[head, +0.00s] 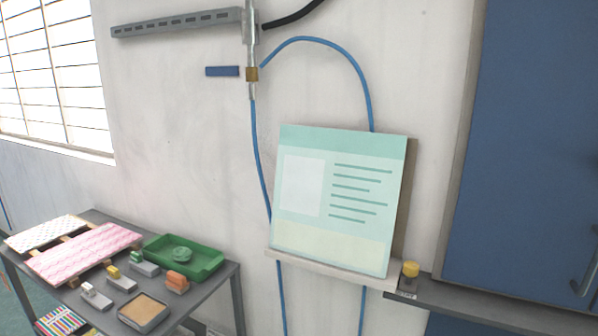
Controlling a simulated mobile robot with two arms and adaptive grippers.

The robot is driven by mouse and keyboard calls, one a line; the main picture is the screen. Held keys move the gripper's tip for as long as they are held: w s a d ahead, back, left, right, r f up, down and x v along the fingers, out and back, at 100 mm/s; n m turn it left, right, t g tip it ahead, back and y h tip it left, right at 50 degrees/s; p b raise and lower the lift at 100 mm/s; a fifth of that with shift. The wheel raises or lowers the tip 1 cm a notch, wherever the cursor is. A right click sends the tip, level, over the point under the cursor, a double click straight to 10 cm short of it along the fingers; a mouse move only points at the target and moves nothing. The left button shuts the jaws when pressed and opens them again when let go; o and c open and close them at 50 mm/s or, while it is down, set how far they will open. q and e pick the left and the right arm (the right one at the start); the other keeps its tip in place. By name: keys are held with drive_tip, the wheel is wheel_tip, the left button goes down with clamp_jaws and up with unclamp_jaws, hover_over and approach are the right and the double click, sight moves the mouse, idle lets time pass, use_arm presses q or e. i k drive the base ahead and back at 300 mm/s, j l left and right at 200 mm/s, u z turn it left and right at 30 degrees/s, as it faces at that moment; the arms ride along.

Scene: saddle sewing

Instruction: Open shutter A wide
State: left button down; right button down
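I see nothing clearly marked as shutter A. A window (52,75) with thin horizontal bars shows at the top left, bright behind the bars. A large blue door-like panel (535,130) fills the right side and appears closed. A grey handle (587,275) is at its lower right edge. I cannot tell whether either of these is shutter A. Neither of my grippers is in view.
A grey table (215,290) at the lower left holds patterned boards (85,252), a green tray (185,258) and several small blocks. A teal poster board (338,200) leans on a ledge (330,272), near a yellow-capped jar (409,277). Blue hoses (362,90) run along the wall.

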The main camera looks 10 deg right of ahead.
sight(524, 225)
drive_tip(key=z, duration=1.45)
